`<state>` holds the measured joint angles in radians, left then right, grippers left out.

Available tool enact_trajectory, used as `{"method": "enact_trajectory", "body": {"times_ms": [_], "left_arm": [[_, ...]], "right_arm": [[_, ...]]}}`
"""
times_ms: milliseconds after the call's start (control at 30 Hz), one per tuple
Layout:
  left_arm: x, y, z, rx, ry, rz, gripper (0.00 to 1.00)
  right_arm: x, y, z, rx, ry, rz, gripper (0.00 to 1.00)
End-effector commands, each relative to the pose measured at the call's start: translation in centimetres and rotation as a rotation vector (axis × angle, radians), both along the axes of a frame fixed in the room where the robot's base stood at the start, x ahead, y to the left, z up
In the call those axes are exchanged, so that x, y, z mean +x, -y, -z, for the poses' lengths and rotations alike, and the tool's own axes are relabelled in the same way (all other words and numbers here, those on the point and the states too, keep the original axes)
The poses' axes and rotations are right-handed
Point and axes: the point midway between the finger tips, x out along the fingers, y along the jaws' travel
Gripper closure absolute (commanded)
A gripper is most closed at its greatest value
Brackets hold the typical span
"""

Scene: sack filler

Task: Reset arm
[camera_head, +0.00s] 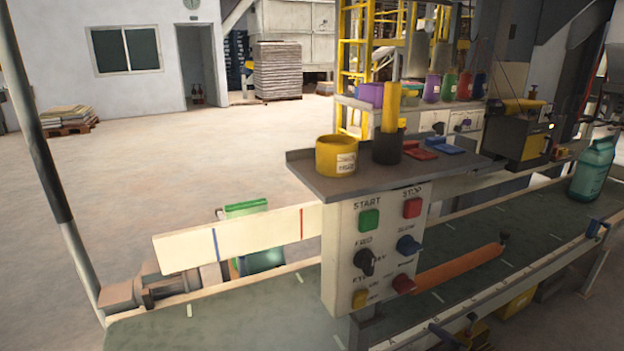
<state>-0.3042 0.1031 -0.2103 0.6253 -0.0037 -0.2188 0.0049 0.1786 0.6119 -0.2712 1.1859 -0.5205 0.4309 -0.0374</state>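Neither of my grippers shows in the head view, and no part of my arms can be made out. The control panel (340,237) stands in the middle, with a green START button (369,220) and a red button (412,208) at its top.
A green conveyor belt (500,235) runs past the panel, with a teal sack (593,170) on it at right. A pale board (240,233) extends left from the panel. Open floor (150,165) lies behind at left.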

Motion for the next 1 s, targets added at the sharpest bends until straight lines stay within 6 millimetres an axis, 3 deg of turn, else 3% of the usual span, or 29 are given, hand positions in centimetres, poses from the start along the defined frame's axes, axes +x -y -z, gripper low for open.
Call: {"method": "enact_trajectory", "body": {"times_ms": [33,100,167,200,267,300,400,533,600,700,1000], "left_arm": [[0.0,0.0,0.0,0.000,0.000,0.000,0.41],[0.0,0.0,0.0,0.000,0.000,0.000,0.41],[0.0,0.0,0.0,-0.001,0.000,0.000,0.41],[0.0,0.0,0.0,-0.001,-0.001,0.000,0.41],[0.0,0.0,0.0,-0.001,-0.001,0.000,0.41],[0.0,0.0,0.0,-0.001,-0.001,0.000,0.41],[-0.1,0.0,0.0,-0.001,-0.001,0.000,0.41],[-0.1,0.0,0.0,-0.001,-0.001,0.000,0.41],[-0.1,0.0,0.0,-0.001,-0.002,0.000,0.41],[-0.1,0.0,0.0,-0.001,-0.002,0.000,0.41],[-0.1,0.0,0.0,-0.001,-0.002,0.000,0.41]], "right_arm": [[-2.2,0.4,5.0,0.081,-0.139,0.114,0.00],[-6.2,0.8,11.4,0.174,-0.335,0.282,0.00],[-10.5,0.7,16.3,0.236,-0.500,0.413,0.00],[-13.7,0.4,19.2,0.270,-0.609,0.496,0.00],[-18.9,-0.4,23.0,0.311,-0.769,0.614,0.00],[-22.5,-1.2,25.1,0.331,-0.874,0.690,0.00],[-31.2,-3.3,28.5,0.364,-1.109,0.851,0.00],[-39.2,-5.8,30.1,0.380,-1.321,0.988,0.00],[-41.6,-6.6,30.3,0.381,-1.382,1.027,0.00],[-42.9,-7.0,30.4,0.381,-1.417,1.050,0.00],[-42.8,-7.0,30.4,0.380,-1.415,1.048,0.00]]}}
